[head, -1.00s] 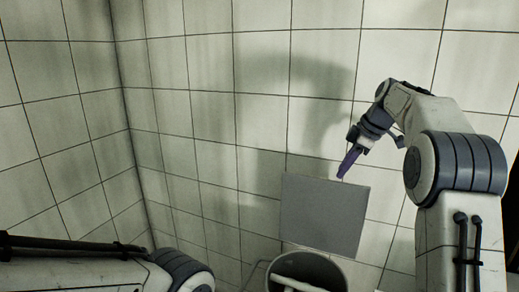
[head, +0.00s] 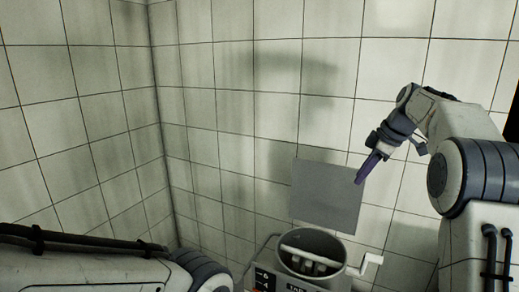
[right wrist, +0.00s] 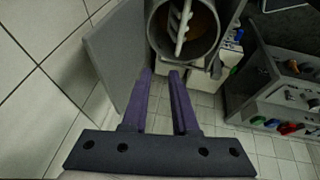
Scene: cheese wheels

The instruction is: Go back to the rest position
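My right gripper (head: 360,181) is at the right in the head view, its purple fingers pointing down and left. Its tips overlap the upper right edge of a grey panel (head: 322,195) in the picture. In the right wrist view both purple fingers of the right gripper (right wrist: 160,73) show, with a gap and nothing held between them. My left arm crosses the lower left of the head view. Its gripper is out of frame.
A round open metal drum (head: 343,252) with a bar across stands on a machine at the bottom centre. It also shows beyond my fingers in the right wrist view (right wrist: 151,38). A control box with coloured knobs (right wrist: 285,127) stands at the right there. Tiled walls (head: 215,110) enclose the corner.

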